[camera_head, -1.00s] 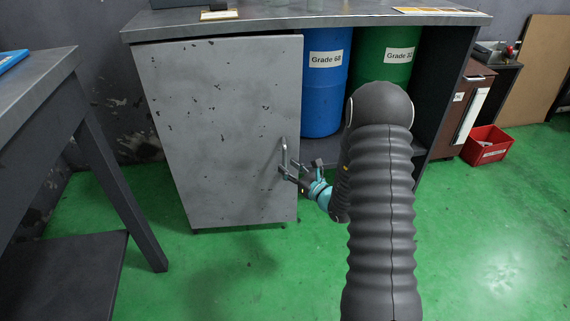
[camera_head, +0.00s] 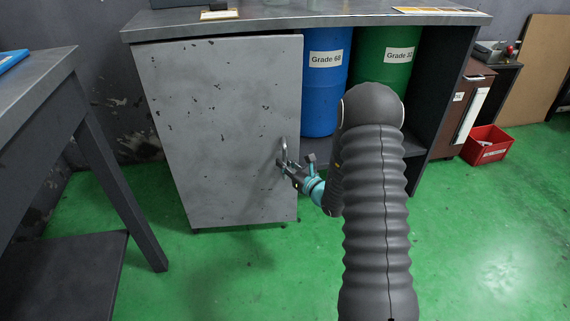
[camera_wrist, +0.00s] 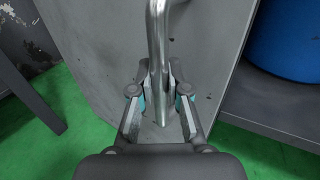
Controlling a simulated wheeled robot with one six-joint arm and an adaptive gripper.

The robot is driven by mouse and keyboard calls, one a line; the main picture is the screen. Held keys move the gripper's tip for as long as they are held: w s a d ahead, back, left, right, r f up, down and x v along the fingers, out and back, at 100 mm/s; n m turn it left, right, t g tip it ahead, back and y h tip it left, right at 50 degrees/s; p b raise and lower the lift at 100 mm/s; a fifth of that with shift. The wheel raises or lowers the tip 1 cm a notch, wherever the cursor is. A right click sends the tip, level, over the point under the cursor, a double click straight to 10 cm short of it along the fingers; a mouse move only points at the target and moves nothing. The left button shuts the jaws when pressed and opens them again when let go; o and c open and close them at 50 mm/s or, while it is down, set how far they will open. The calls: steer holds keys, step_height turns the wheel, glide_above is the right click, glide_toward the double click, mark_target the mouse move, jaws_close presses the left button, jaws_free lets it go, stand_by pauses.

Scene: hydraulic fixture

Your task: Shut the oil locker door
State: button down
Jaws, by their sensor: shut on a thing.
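The grey oil locker door (camera_head: 215,130) covers the left part of the locker in the head view. It looks at or close to its frame, but I cannot tell whether it is fully shut. Its metal bar handle (camera_head: 284,153) is near the door's right edge and also shows in the wrist view (camera_wrist: 157,40). My gripper (camera_head: 284,166) is at the lower part of the handle. In the wrist view my gripper (camera_wrist: 160,88) has its fingers on both sides of the bar, closed on it.
A blue drum (camera_head: 324,85) and a green drum (camera_head: 385,60) stand in the locker's open right part. A dark table (camera_head: 45,90) stands at the left. A red crate (camera_head: 486,146) sits on the floor at right. Green floor in front is clear.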

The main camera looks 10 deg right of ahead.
mark_target(281, 155)
steer(key=shift+w+d+n+g+y+b, duration=0.1)
steer(key=shift+w+n+g+y+b, duration=0.2)
steer(key=shift+w, duration=0.6)
steer(key=shift+w+d+n+g+y+b, duration=0.1)
steer(key=shift+w+n+y, duration=0.3)
steer(key=shift+w, duration=0.5)
steer(key=c, duration=1.1)
jaws_free()
steer(key=shift+a, duration=0.1)
steer(key=shift+c, duration=0.2)
steer(key=v, duration=1.2)
steer(key=shift+f, duration=0.1)
